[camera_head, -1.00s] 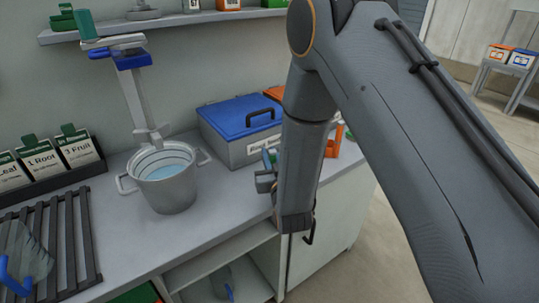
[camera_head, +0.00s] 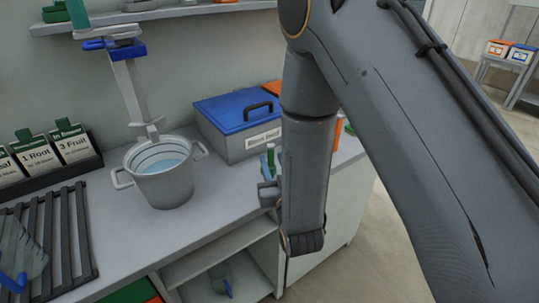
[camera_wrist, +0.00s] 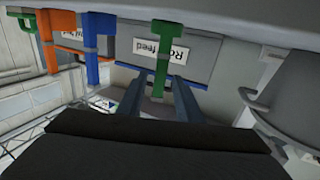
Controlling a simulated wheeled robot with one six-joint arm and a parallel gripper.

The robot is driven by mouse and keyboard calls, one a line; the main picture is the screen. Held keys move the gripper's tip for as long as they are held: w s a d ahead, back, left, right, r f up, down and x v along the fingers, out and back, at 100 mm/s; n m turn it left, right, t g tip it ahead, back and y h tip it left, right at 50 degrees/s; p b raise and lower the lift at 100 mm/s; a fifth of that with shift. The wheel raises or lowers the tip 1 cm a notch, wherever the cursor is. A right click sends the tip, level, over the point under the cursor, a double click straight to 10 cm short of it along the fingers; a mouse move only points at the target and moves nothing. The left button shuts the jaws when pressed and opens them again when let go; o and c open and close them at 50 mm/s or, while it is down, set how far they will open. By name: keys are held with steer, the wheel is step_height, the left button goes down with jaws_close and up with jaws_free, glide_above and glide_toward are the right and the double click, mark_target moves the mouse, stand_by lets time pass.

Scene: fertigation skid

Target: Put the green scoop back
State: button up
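A green upright piece with a wide base (camera_wrist: 160,60) stands between the two fingers of my gripper (camera_wrist: 160,100) in the wrist view, with a gap on each side. My gripper looks open around it and not closed on it. In the head view the green piece (camera_head: 270,160) shows as a small strip at my gripper (camera_head: 268,185), over the counter's front right part. I cannot tell whether it is the green scoop's handle or a stand; no scoop bowl shows there. My arm hides part of this area.
A grey box with a blue lid (camera_head: 240,115) stands behind my gripper. A steel bucket of liquid (camera_head: 162,175) stands to the left. Orange (camera_wrist: 45,45) and blue (camera_wrist: 95,45) upright pieces stand beside the green one. A clear scoop with a blue handle (camera_head: 14,284) lies on the slatted rack (camera_head: 60,240).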

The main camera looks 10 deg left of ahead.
steer(key=shift+b+v, duration=0.3)
steer(key=shift+v, duration=2.05)
steer(key=shift+w+d, duration=0.25)
steer(key=shift+w, duration=0.05)
steer(key=w+d+f+m+g+h, duration=0.1)
steer(key=w+d+m+g+h, duration=0.15)
steer(key=d, duration=0.45)
steer(key=w+d+f+m+g+h, duration=0.1)
steer(key=d+f+g+h, duration=0.2)
steer(key=d, duration=0.4)
steer(key=s+d+r+m+g+h, duration=0.1)
steer(key=s+d+r+g, duration=0.2)
steer(key=s+d+g, duration=0.2)
steer(key=s+d+r+m+g+h, duration=0.1)
steer(key=s+d+r+g, duration=0.2)
steer(key=s+d, duration=0.9)
steer(key=shift+s+d+g+h, duration=0.2)
steer(key=shift+s+g+h, duration=0.15)
steer(key=shift+s+g, duration=0.7)
steer(key=shift+r, duration=0.1)
